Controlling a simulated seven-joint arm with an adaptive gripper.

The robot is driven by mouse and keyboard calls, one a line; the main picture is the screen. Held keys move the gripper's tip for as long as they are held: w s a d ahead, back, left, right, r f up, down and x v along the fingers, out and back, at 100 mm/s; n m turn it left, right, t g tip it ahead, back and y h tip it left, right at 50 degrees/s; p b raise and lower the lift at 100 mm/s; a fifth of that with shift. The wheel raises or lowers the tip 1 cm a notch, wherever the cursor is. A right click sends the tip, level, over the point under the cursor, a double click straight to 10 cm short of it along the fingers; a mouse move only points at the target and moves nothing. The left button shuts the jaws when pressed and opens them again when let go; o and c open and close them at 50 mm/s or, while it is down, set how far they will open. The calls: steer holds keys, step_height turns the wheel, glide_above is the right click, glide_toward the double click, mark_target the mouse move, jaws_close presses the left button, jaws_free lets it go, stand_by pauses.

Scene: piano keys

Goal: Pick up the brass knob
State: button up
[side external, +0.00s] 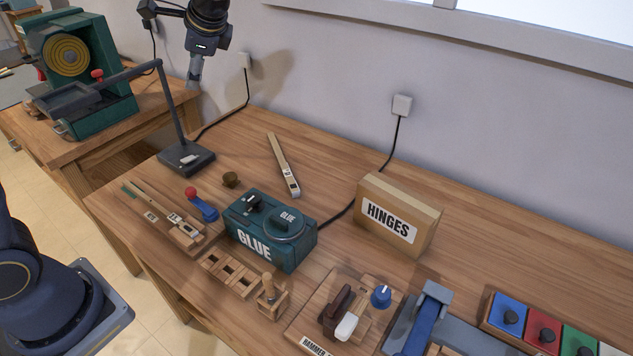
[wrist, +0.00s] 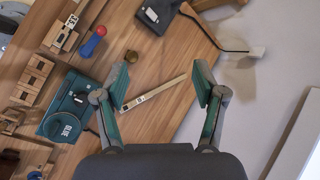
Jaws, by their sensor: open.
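The brass knob (side external: 230,179) is a small brown round piece standing on the wooden bench, just behind the teal glue box. In the wrist view the knob (wrist: 131,56) shows close beside the tip of the left finger in the picture, but lies well below it on the bench. My gripper (wrist: 161,78) is open with nothing between its teal-padded fingers. In the side view my gripper (side external: 193,80) hangs high at the top, well above the bench and apart from the knob.
A glue box (side external: 258,240) stands in front of the knob, a red-and-blue tool (side external: 204,207) to its left. A lamp base (side external: 186,157) with its post stands behind left. A long wood-and-metal tool (side external: 283,165) lies behind right. A HINGES box (side external: 397,214) stands farther right.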

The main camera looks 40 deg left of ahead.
steer(key=w+f+m+g+y, duration=0.1)
steer(key=w+f+m+y, duration=0.1)
steer(key=w+f, duration=0.5)
steer(key=m+g+y, duration=0.1)
steer(key=m+y, duration=0.3)
steer(key=m, duration=0.2)
glide_toward(231, 176)
steer(key=x, duration=0.3)
steer(key=shift+w+a+r, duration=0.1)
steer(key=shift+w+a, duration=0.05)
steer(key=shift+a, duration=0.2)
steer(key=x, duration=0.7)
steer(key=shift+s+d+f, duration=0.1)
steer(key=shift+s+f, duration=0.1)
steer(key=shift+f, duration=0.05)
steer(key=shift+c, duration=0.2)
steer(key=c, duration=1.2)
steer(key=shift+c, duration=0.2)
